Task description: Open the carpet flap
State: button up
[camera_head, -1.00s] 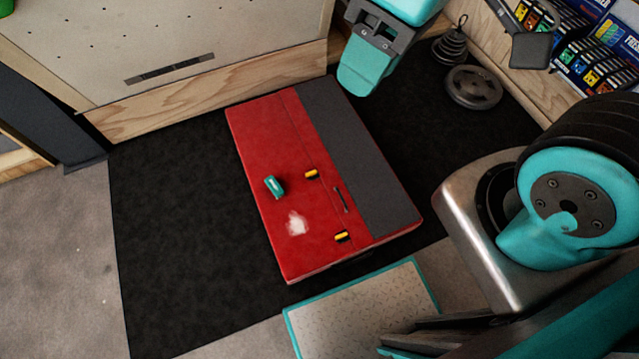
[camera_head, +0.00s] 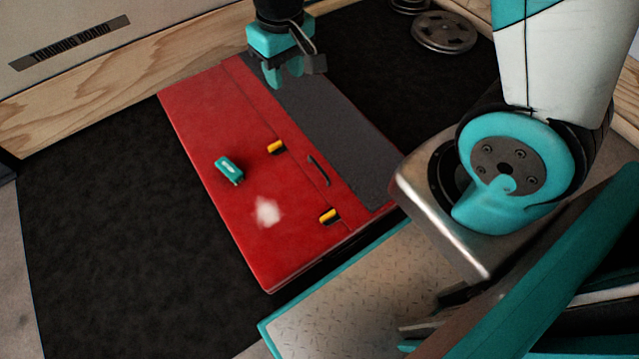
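A red crash pad (camera_head: 215,170) lies flat on the dark floor mat. A grey carpet flap (camera_head: 335,145) lies flat along its right side. A small dark handle (camera_head: 318,170) sits on the red strip left of the grey carpet. My gripper (camera_head: 284,76) points down over the far end of the pad, near the carpet's far edge. Its teal fingers are partly hidden by its own body, so the gap between them is unclear. I see nothing held. Whether the fingers touch the pad cannot be told.
On the pad are a teal block (camera_head: 229,170), a white chalk patch (camera_head: 267,211) and two yellow-black buckles (camera_head: 276,147). Weight plates (camera_head: 444,32) lie behind at the right. A wooden-edged board (camera_head: 130,75) stands at the back left. Black mat (camera_head: 90,220) is clear on the left.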

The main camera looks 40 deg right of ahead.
aim_at(320, 169)
jog(key=w+d+f+h+b, duration=0.1)
jog(key=d+f+b, duration=0.2)
jog(key=f+b, duration=0.5)
jog(key=w+d+f+m+b, duration=0.1)
jog(key=d+f+b, duration=0.2)
jog(key=f, duration=1.9)
jog(key=w+d+f+h+b, duration=0.1)
jog(key=d+f+b, duration=0.3)
jog(key=f+b, duration=0.9)
jog(key=shift+w+f+m+h, duration=0.15)
jog(key=shift+f, duration=0.5)
jog(key=shift+w+f+m+h, duration=0.15)
jog(key=shift+f, duration=0.45)
grip_shut()
